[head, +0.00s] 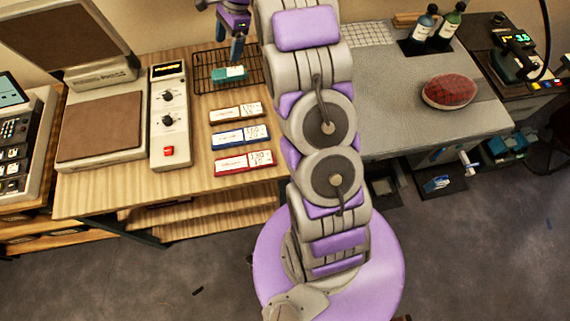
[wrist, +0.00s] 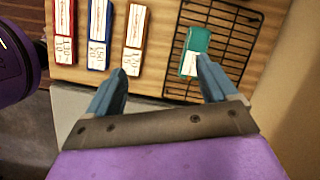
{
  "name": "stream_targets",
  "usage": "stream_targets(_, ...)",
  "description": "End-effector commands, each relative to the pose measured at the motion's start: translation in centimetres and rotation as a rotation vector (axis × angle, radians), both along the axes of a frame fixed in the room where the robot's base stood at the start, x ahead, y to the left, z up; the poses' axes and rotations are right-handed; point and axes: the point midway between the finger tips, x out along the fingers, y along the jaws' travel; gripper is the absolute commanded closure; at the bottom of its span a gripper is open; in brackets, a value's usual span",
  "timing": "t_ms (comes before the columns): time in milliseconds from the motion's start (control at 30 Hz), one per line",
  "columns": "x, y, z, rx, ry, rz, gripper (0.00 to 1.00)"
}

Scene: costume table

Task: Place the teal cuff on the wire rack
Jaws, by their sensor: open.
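The teal cuff (head: 229,74) is a small teal block with a white label. It lies on the black wire rack (head: 203,85) at the back of the wooden table, and in the wrist view the cuff (wrist: 199,39) lies over the bars at the rack's (wrist: 236,33) left part. My gripper (head: 237,57) is over the rack, close to the cuff. In the wrist view my gripper (wrist: 161,65) is open with nothing between its fingers. Its right fingertip appears right beside the cuff's labelled end; I cannot tell whether they touch.
Brown (head: 236,112), blue (head: 240,136) and red (head: 245,162) labelled blocks lie in a column in front of the rack. A control box (head: 169,125) with dials stands to their left. A grey table (head: 400,100) with bottles and a reddish oval object is at right.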

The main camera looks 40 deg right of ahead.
Motion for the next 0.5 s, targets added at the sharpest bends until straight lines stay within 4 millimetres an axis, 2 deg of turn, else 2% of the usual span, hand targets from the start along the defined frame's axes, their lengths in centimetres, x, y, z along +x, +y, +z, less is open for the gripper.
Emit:
stream_targets(33,-1.3,1.1,1.4,-0.014,-0.010,0.059,0.14)
stream_targets(200,-6.3,4.2,4.5,-0.055,-0.028,0.266,0.14)
stream_targets(367,-11.5,6.7,6.8,-0.090,-0.045,0.463,0.14)
stream_targets(500,-16.5,8.4,8.2,-0.114,-0.054,0.636,0.14)
